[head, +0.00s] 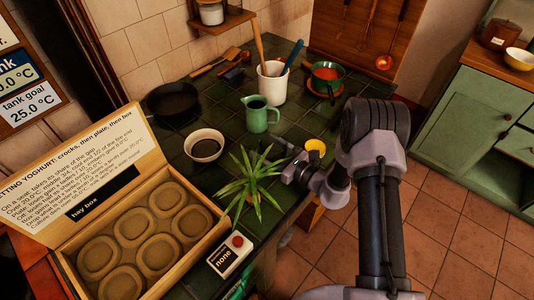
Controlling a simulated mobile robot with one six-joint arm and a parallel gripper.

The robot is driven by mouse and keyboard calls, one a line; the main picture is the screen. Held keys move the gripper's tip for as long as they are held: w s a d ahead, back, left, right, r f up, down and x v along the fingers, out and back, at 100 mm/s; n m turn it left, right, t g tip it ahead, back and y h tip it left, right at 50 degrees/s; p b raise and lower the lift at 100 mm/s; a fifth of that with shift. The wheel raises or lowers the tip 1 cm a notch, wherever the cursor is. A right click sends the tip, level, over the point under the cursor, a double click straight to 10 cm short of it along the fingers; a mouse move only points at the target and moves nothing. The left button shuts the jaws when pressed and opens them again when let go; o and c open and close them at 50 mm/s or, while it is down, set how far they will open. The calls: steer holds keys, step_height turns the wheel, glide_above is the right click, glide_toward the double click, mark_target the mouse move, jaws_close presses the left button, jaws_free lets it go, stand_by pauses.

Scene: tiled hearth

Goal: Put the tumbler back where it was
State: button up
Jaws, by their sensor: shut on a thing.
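My gripper (272,155) is over the right part of the dark tiled top, just right of the green jug and above the potted plant. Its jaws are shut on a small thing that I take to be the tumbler. Its shape and colour are hard to make out against the dark tiles. A yellow cup-like thing (315,146) shows just beyond my gripper, and its lower part is hidden. I cannot tell whether my gripper touches it.
The green jug (258,115), a bowl (206,145) and a spiky plant (252,182) stand close by. A white crock (272,83), a pan (174,102) and a green pot (326,76) are farther back. The open hay box (190,248) fills the front left.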

steer(key=shift+f, duration=0.6)
steer(key=o, duration=1.8)
steer(key=shift+o, duration=0.2)
steer(key=shift+r, duration=0.25)
steer(key=p+v, duration=0.2)
steer(key=v, duration=1)
steer(key=shift+s+f+p, duration=0.1)
steer(key=shift+p, duration=0.2)
